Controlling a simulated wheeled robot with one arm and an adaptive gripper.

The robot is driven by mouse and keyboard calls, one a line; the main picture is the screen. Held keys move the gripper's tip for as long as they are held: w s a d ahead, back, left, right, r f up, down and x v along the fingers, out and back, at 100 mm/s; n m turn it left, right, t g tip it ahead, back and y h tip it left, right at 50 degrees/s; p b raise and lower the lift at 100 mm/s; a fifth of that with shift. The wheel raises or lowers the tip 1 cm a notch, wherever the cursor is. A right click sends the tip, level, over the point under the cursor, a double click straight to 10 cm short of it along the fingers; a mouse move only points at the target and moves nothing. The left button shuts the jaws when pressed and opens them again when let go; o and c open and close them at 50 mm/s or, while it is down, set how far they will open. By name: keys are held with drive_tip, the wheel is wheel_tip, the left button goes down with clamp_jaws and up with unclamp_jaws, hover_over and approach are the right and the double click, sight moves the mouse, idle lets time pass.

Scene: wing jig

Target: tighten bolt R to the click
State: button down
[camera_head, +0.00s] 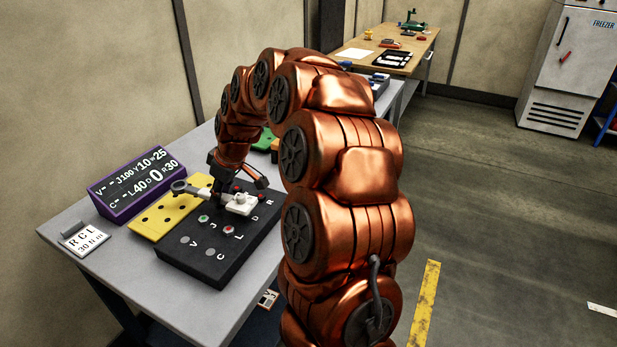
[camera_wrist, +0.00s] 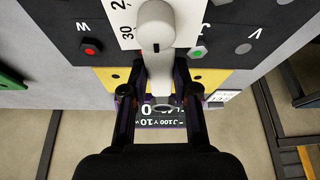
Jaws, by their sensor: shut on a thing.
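My gripper (camera_wrist: 163,72) is shut on the grey handle of a wrench (camera_wrist: 162,85), which ends in a ring. In the head view the wrench (camera_head: 181,187) lies over the edge between a yellow board and a black bolt panel (camera_head: 190,262). A white scale plate (camera_wrist: 126,22) marked 30 sits by its rounded grey head (camera_wrist: 156,22), above the panel. The letter R shows at the panel's right end, but I cannot make out bolt R; the wrench head or my gripper may cover it.
The yellow board (camera_head: 152,226) with dark holes lies beside the panel. A card (camera_head: 84,240) reading RCL 30 Nm stands at the grey table's (camera_head: 125,272) left corner. Red, green and grey bolt heads show on the panel. My arm hides the table's right side.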

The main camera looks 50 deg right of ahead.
drive_tip(key=s+d, duration=0.1)
drive_tip(key=d, duration=0.2)
drive_tip(key=s+d+n, duration=0.1)
drive_tip(key=s+d, duration=0.1)
drive_tip(key=d, duration=0.2)
drive_tip(key=s+d+n+b, duration=0.1)
drive_tip(key=s+d, duration=0.1)
drive_tip(key=d, duration=0.2)
drive_tip(key=shift+d+r+y, duration=0.15)
drive_tip(key=shift+r+y, duration=0.2)
drive_tip(key=shift+y, duration=0.05)
drive_tip(key=shift+s+d+f+n+g+y, duration=0.15)
drive_tip(key=shift+s+d+f+n, duration=0.3)
drive_tip(key=shift+s+d, duration=0.85)
drive_tip(key=shift+s+d+f+n+g+y, duration=0.1)
drive_tip(key=shift+s+d+f+n, duration=0.35)
drive_tip(key=shift+s+d, duration=0.85)
drive_tip(key=shift+s+d+f+n+g+y, duration=0.15)
drive_tip(key=shift+s+d+f+n, duration=0.3)
drive_tip(key=shift+s+d, duration=0.85)
drive_tip(key=shift+w+d, duration=0.25)
drive_tip(key=shift+w, duration=0.05)
drive_tip(key=shift+s+b, duration=0.15)
drive_tip(key=shift+b, duration=0.6)
drive_tip(key=shift+f, duration=0.2)
drive_tip(key=shift+f+b, duration=0.6)
drive_tip(key=shift+b, duration=0.15)
